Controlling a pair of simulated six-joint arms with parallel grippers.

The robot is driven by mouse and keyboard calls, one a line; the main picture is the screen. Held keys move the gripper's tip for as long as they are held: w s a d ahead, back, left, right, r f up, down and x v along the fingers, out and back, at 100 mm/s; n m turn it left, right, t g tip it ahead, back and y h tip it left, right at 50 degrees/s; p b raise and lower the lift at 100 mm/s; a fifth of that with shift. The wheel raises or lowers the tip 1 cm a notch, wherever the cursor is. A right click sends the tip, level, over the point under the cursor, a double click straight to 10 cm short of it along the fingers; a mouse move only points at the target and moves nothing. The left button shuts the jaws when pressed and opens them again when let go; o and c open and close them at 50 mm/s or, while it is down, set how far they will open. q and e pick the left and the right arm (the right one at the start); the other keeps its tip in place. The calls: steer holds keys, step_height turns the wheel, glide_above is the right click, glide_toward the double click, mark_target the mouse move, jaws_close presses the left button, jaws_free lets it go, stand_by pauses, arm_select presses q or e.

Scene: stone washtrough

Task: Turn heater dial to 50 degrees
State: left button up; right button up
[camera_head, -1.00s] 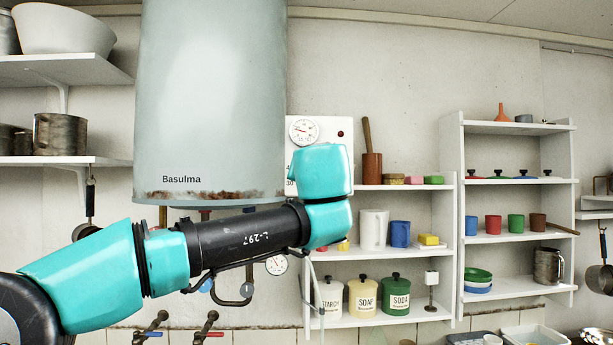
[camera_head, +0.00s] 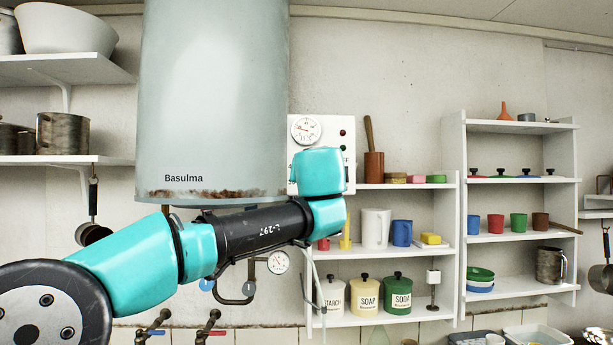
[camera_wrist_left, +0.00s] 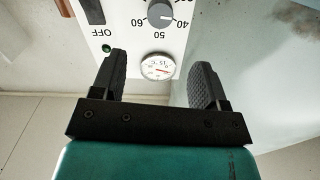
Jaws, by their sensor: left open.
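The heater's white control panel (camera_head: 348,130) is mounted beside the grey tank in the head view; my left arm covers its lower part and the dial. In the left wrist view, the grey dial (camera_wrist_left: 160,12) is at the top edge and partly cut off, with printed 40, 50, 60 and OFF near it. I cannot tell which mark it points to. My left gripper (camera_wrist_left: 158,70) is open and empty, its two black fingers apart, with the dial beyond the fingertips and not between them. The fingers are hidden in the head view. My right gripper is not in view.
The grey tank (camera_head: 212,100) is close to my left arm. A round thermometer (camera_head: 306,129) sits on the panel; a round gauge (camera_wrist_left: 158,66) shows between the fingers in the wrist view. Shelves (camera_head: 400,255) with cups and canisters stand to the right. Taps (camera_head: 210,325) are below.

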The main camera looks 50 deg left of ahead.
arm_select(q)
steer(key=x, duration=1.2)
steer(key=shift+w+a, duration=0.2)
steer(key=shift+w, duration=0.05)
steer(key=c, duration=0.9)
